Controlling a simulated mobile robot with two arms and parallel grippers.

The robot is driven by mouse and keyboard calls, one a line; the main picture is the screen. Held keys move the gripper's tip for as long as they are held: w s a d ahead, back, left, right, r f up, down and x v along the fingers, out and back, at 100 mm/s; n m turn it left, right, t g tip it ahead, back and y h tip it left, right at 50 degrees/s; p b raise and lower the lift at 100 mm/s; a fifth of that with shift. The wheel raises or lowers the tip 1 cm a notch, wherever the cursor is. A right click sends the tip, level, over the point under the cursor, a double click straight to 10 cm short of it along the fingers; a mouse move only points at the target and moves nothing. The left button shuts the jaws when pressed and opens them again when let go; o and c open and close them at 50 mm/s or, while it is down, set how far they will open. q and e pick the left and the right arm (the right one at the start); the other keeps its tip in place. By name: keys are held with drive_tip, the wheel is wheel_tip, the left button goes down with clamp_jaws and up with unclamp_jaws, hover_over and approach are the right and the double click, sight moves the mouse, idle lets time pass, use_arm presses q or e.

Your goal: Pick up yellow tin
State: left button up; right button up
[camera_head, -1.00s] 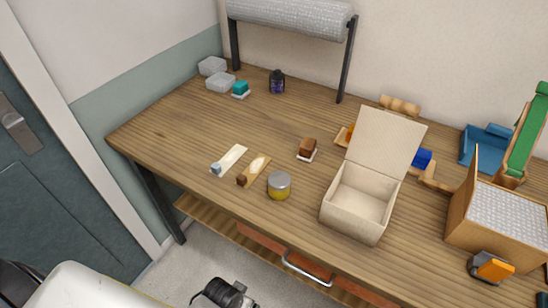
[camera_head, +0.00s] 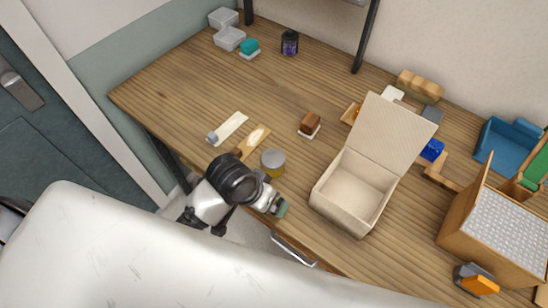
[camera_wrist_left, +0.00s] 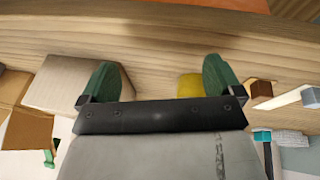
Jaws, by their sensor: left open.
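The yellow tin (camera_head: 272,161) has a grey lid and stands near the front edge of the wooden table. My left gripper (camera_head: 278,205) is just in front of the tin, at the table's front edge, empty. In the left wrist view, the green-padded fingers of the left gripper (camera_wrist_left: 160,80) are spread wide. The yellow tin (camera_wrist_left: 188,86) shows there beside the right-hand finger, which hides part of it. My right gripper is not in view.
An open cream box (camera_head: 358,190) stands right of the tin. A wooden box (camera_head: 460,220) stands far right.

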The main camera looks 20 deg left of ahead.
sight(273, 159)
use_arm(q)
drive_tip(key=w+r+g+y, duration=0.1)
drive_tip(key=w+r, duration=0.1)
drive_tip(key=w, duration=0.1)
drive_tip(key=w+r+g, duration=0.1)
drive_tip(key=w+r, duration=0.1)
drive_tip(key=w, duration=0.2)
drive_tip(key=w+a+r+n+y, duration=0.1)
drive_tip(key=w+r, duration=0.2)
drive_tip(key=w, duration=0.1)
drive_tip(key=shift+r+g+y, duration=0.1)
drive_tip(key=shift+g+y, duration=0.2)
drive_tip(key=shift+g, duration=0.1)
drive_tip(key=shift+w+a, duration=0.1)
drive_tip(key=shift+w, duration=0.1)
wheel_tip(273, 159, down, 5)
drive_tip(key=shift+f+p, duration=0.1)
drive_tip(key=shift+p, duration=0.25)
drive_tip(key=shift+w+a+f+p, duration=0.1)
drive_tip(key=shift+f+p, duration=0.15)
drive_tip(key=shift+f, duration=1.1)
drive_tip(key=shift+w+f+p, duration=0.1)
drive_tip(key=shift+f+p, duration=0.15)
drive_tip(key=shift+f, duration=1.1)
drive_tip(key=c, duration=1)
